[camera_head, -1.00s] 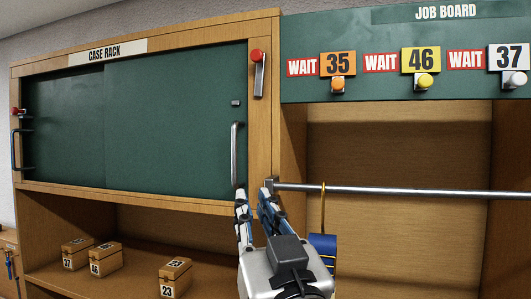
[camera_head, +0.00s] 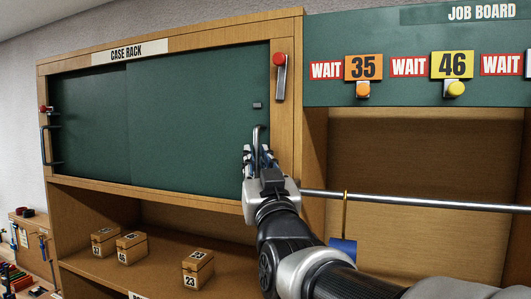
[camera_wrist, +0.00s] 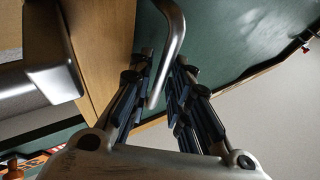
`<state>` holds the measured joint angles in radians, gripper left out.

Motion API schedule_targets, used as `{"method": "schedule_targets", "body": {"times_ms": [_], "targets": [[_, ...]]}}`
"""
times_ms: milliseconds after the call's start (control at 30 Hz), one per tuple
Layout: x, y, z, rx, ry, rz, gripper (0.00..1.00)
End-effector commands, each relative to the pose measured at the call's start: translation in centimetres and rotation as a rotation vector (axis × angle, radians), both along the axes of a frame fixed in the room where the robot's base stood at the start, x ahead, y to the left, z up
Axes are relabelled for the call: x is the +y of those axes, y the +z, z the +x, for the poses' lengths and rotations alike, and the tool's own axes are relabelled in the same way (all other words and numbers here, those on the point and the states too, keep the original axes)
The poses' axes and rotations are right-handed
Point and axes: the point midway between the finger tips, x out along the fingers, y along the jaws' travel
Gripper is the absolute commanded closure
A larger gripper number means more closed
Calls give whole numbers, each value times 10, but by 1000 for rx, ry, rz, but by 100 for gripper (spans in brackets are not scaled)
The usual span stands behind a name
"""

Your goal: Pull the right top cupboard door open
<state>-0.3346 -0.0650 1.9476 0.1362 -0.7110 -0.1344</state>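The right top cupboard door (camera_head: 195,120) is a green panel in a wooden frame under the CASE RACK sign. It stands closed beside the left green door (camera_head: 90,125). Its metal bar handle (camera_head: 257,134) is upright near the door's right edge. My gripper (camera_head: 259,160) is at the handle's lower part and hides it in the head view. In the wrist view the handle (camera_wrist: 173,40) runs between the two fingers of my gripper (camera_wrist: 164,64). The fingers are apart around the bar, and I see no clear grip. A red-knobbed lever (camera_head: 281,78) is on the frame's right post.
A horizontal metal rail (camera_head: 420,200) with a hanging blue item (camera_head: 343,248) runs right of my gripper. Small numbered wooden boxes (camera_head: 197,268) stand on the shelf below the doors. The job board (camera_head: 420,60) is at upper right.

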Motion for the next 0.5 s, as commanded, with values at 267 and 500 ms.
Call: {"method": "schedule_targets", "body": {"times_ms": [267,500], "targets": [[2,3,9,0,0,0,82],[2,3,8,0,0,0,89]]}}
